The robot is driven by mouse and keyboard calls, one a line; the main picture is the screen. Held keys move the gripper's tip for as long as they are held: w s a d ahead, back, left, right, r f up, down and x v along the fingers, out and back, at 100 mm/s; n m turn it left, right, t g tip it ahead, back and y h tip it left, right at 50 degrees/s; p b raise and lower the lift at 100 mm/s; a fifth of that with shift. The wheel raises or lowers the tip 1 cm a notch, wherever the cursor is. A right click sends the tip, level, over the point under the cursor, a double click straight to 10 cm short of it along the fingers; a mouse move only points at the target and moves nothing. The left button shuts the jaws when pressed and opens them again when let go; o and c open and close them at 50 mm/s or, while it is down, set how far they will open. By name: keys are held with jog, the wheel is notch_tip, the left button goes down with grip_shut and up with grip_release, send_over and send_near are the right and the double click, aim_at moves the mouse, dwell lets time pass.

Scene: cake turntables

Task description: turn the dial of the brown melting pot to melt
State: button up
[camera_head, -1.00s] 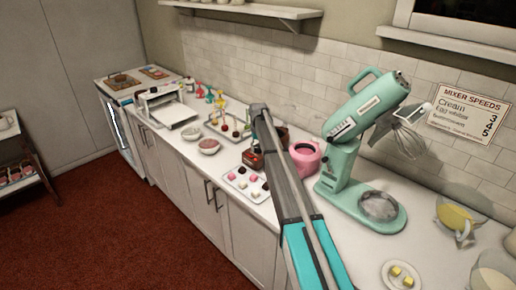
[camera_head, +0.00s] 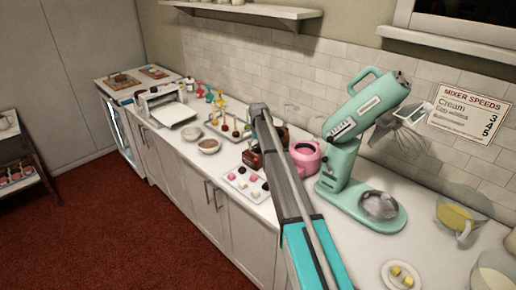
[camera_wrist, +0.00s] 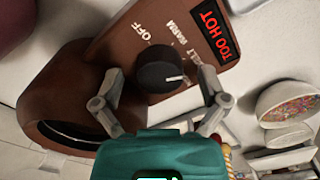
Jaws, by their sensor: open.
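The labels OFF, WARM, a partly hidden MELT and a red TOO HOT surround the dial. My gripper (camera_wrist: 161,76) is open, one finger on each side of the dial; whether they touch it I cannot tell. In the head view the brown pot (camera_head: 253,159) is partly hidden behind my arm, and the gripper is hidden there.
A pink pot (camera_head: 306,158) stands right of my arm, beside a mint stand mixer (camera_head: 340,160). A tray of sweets (camera_head: 240,181) lies in front of the brown pot. Bowls (camera_head: 208,145) and a tray of cake pops (camera_head: 218,132) stand to the left.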

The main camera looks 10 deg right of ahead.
aim_at(258, 147)
jog(key=m, duration=0.4)
jog(key=shift+m, duration=0.3)
jog(key=m, duration=0.5)
notch_tip(258, 147, up, 14)
jog(key=p, duration=1.4)
jog(key=s+f+n+b, duration=0.2)
jog(key=s+f+b, duration=0.2)
jog(key=s, duration=0.6)
jog(key=s+f+n+b, duration=0.2)
jog(key=s+f+b, duration=0.2)
jog(key=s, duration=0.6)
jog(key=s+f+n+b, duration=0.2)
jog(key=s+f+b, duration=0.3)
jog(key=s, duration=0.5)
jog(key=shift+s, duration=0.1)
jog(key=s+n, duration=0.3)
jog(key=s, duration=1.2)
jog(key=shift+s, duration=0.25)
